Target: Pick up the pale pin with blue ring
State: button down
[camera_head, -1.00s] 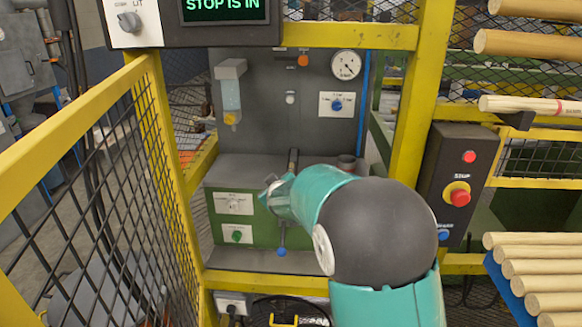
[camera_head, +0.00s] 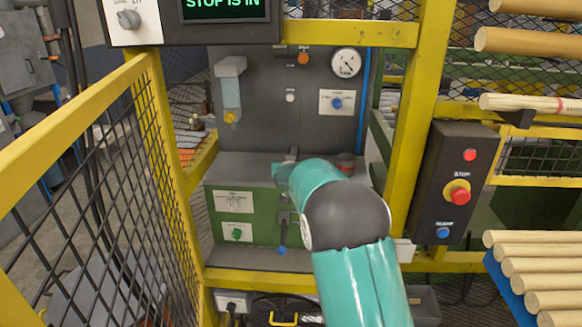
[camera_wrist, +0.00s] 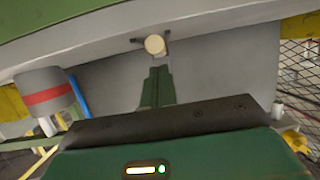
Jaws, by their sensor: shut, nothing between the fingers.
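My gripper (camera_wrist: 157,88) is shut and empty in the wrist view, its narrow fingers pointing up the picture. Just past the fingertips is the round end of a pale wooden piece (camera_wrist: 155,44), seen end-on by a grey surface. No blue ring shows on it, so I cannot tell whether it is the pale pin. I cannot tell whether the fingertips touch it. In the head view my teal arm reaches over the green and grey machine (camera_head: 262,225), and the fingers cannot be made out clearly.
A grey cylinder with a red band (camera_wrist: 47,93) stands left of my fingers. A yellow mesh guard (camera_head: 100,180) is on the left. A stop-button box (camera_head: 452,185) and a rack of pale rods (camera_head: 535,268) are on the right.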

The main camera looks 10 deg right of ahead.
jog(key=shift+w+d, duration=0.2)
jog(key=shift+w, duration=1.05)
jog(key=shift+f, duration=0.35)
jog(key=shift+s+f, duration=0.1)
jog(key=shift+f, duration=0.4)
